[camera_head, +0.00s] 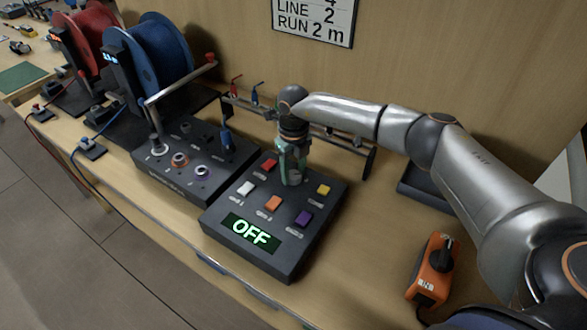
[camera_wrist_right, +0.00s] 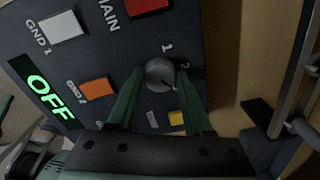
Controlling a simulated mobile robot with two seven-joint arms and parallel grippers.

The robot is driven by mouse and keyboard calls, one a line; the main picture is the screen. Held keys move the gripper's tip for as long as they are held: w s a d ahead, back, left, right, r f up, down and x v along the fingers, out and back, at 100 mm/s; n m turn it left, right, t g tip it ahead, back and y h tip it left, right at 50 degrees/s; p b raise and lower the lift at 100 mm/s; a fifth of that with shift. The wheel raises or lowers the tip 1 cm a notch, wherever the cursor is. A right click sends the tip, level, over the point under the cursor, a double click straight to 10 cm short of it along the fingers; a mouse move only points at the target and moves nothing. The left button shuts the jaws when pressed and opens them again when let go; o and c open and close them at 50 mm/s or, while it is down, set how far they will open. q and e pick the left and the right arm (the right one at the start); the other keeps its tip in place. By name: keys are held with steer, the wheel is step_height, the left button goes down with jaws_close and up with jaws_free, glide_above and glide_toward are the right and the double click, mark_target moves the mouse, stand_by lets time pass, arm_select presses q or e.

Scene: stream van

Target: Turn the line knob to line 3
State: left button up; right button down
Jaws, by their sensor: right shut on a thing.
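The line knob (camera_wrist_right: 160,73) is a round grey knob on the dark control panel (camera_head: 270,262), with a 1 and a 2 printed beside it. Its pale pointer mark slants to the lower right in the right wrist view, below the 2; no 3 can be read there. My right gripper (camera_head: 291,178) points down at the panel. Its green fingers (camera_wrist_right: 157,88) are on either side of the knob and shut on it. In the head view the gripper hides the knob. The display (camera_head: 250,233) reads OFF in green. My left gripper is in neither view.
Red, yellow, white, orange and purple buttons (camera_head: 304,217) surround the knob. A second dark box (camera_head: 180,195) with sockets stands left, before blue (camera_head: 160,50) and red reels. A rail lies behind. An orange device (camera_head: 433,268) lies right. A wall sign (camera_head: 314,18) reads LINE 2, RUN 2 m.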

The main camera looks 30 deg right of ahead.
mark_target(294, 175)
steer(key=shift+d+r+m, duration=0.1)
steer(key=shift+m, duration=0.9)
steer(key=shift+c, duration=1.6)
jaws_free()
step_height(294, 175, up, 12)
steer(key=b, duration=0.1)
steer(key=shift+r, duration=0.2)
